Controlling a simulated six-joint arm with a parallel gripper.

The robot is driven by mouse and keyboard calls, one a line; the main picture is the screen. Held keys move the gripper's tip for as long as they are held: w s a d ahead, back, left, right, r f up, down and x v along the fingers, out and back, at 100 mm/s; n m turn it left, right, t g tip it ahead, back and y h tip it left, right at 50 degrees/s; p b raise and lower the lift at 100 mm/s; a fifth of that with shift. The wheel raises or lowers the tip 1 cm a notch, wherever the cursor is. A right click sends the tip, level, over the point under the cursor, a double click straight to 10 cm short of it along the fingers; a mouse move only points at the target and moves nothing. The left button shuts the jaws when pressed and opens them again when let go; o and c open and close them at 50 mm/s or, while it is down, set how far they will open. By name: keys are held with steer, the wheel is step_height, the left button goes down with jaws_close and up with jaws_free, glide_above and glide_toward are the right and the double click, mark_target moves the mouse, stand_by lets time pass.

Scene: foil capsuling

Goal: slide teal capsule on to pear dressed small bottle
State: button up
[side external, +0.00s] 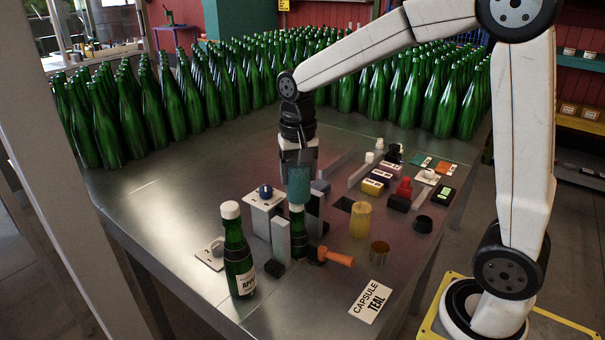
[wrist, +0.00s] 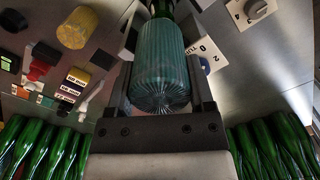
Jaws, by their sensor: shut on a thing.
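The teal capsule (side external: 299,186) is a ribbed sleeve with a closed, pleated top. It also shows large in the wrist view (wrist: 160,60). My gripper (side external: 298,168) points straight down and is shut on the capsule, with one finger on each side of it in the wrist view (wrist: 160,88). The small green bottle (side external: 298,228) stands upright directly below, partly hidden by grey blocks. Its green glass (wrist: 160,8) shows just past the capsule's open end. The capsule looks in line with the bottle and over its top; how far down it sits, I cannot tell.
A white-capped green bottle (side external: 238,258) stands at front left. Grey upright blocks (side external: 281,238) and an orange-handled tool (side external: 333,257) crowd the small bottle. A yellow cylinder (side external: 360,220) and a "CAPSULE TEAL" card (side external: 370,301) lie to the right. Many green bottles line the back.

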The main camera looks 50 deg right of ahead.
mark_target(299, 207)
steer(key=shift+f, duration=4.35)
steer(key=shift+f, duration=0.1)
steer(key=o, duration=1.2)
steer(key=shift+c, duration=0.2)
steer(key=shift+r, duration=3.95)
steer(key=shift+s+f, duration=0.1)
